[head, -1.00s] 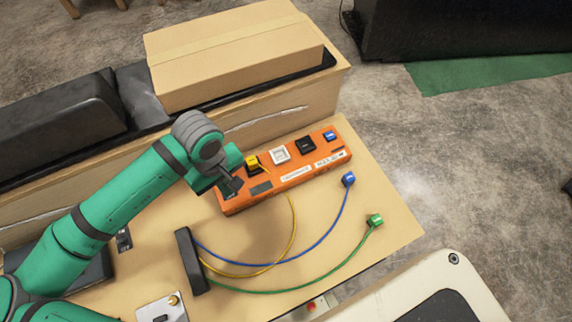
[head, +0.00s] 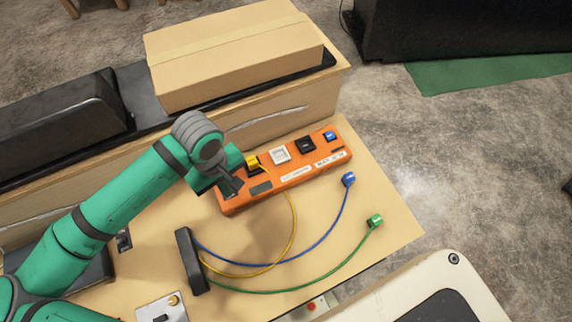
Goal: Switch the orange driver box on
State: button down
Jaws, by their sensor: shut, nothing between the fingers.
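The orange driver box (head: 285,178) lies along the far part of the wooden table. On its top are a yellow plug (head: 253,163) with a yellow cable, a white socket (head: 280,155), a black socket (head: 306,145) and a blue socket (head: 330,136). My gripper (head: 234,187) is shut and points down at the box's left end, by a dark part there. It covers most of that end, so I cannot tell whether it touches or what state the switch is in.
A blue plug (head: 348,179) and a green plug (head: 375,220) lie loose on the table (head: 335,240), their cables running to a black block (head: 191,262). A metal plate (head: 162,308) is at the front. A cardboard box (head: 235,55) stands behind.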

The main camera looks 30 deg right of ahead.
jog(key=shift+f, duration=1.5)
jog(key=shift+w, duration=1.15)
jog(key=shift+r, duration=0.15)
notch_tip(320, 180, up, 7)
jog(key=shift+s, duration=0.45)
dwell(0.3)
dwell(0.5)
